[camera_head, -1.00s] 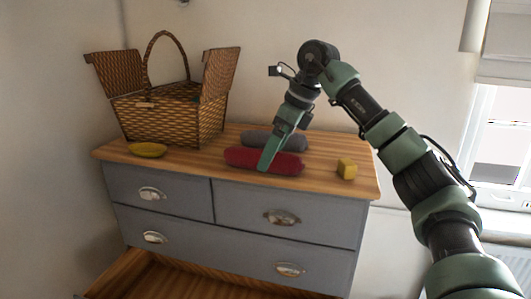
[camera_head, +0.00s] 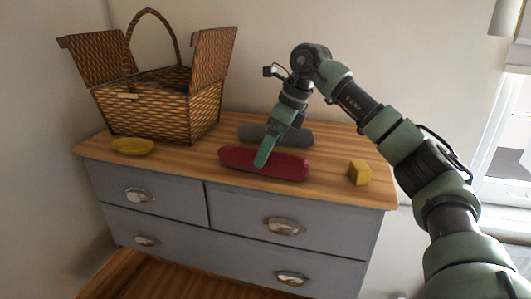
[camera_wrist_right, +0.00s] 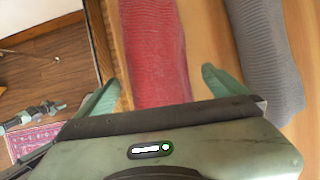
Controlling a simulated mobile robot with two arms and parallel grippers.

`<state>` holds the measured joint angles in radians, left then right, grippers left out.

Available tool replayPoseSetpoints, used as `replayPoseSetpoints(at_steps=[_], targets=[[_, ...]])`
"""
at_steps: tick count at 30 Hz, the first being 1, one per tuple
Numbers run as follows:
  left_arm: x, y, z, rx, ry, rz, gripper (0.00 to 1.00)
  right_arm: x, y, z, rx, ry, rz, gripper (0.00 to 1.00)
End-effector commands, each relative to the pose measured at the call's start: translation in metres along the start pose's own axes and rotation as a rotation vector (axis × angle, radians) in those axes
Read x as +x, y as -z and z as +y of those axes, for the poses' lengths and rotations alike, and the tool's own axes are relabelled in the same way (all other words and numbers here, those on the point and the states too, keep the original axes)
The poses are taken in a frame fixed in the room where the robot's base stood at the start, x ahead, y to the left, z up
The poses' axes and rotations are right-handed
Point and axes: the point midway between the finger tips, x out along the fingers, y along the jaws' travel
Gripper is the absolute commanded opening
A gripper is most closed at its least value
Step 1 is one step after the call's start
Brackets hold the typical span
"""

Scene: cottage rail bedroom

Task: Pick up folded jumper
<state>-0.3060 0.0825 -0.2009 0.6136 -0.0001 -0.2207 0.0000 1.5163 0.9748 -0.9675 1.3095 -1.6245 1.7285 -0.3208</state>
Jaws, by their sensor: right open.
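Two rolled knit bundles lie on the dresser top, a red one (camera_head: 285,165) in front and a grey one (camera_head: 298,137) behind it. Either could be the folded jumper; I cannot tell which. My right gripper (camera_head: 262,158) reaches down over the red bundle. In the right wrist view the gripper (camera_wrist_right: 160,88) is open, with its fingers on either side of the red bundle (camera_wrist_right: 155,50). The grey bundle (camera_wrist_right: 262,50) lies beyond the right-hand finger there. Whether the fingers touch the red bundle is unclear. My left gripper is not in view.
An open wicker basket (camera_head: 160,112) stands at the back left of the dresser top (camera_head: 190,158). A yellow dish (camera_head: 133,146) sits in front of it. A yellow block (camera_head: 359,172) lies on the right.

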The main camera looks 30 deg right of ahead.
Motion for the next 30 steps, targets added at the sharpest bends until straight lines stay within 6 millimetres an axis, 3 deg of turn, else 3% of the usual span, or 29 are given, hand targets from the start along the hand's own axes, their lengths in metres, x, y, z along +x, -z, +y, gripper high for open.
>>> replayPoseSetpoints(at_steps=[1, 6, 14, 21, 30], targets=[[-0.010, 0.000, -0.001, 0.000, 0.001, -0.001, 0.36, 0.005, -0.001, 0.000, 0.001, -0.002, 0.005, 1.00], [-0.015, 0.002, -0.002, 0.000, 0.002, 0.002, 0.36, 0.026, -0.001, 0.000, 0.000, 0.000, 0.003, 1.00], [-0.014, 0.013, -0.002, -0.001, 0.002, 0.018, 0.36, 0.031, -0.001, 0.000, 0.000, 0.000, 0.000, 1.00], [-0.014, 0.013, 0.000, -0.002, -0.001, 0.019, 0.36, 0.031, -0.001, 0.000, 0.000, 0.000, 0.000, 0.36], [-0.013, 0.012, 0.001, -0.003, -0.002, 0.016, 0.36, 0.029, -0.002, -0.001, 0.000, 0.001, -0.002, 0.35]])
